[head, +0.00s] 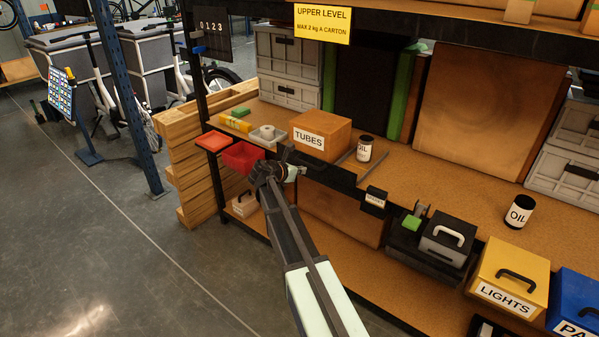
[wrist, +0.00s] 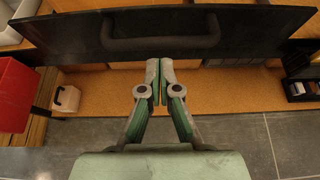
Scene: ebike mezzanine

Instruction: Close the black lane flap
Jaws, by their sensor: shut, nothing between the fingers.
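The black lane flap (wrist: 75,38) is a wide dark panel with a bar handle (wrist: 160,40) across the top of the wrist view. In the head view a dark panel (head: 336,180) below the TUBES box appears to be the same flap, partly hidden by my gripper. How far it stands open I cannot tell. My gripper (head: 292,172) is at the left end of that panel in the head view. In the wrist view my gripper (wrist: 160,66) is shut and empty, its fingertips just below the handle. Whether they touch the flap is unclear.
A red bin (head: 243,157) stands out left of my gripper. The TUBES box (head: 320,136) and an oil can (head: 364,149) stand on the shelf above. A black case (head: 447,243) and yellow LIGHTS box (head: 510,275) are at right. The floor (head: 130,250) is clear.

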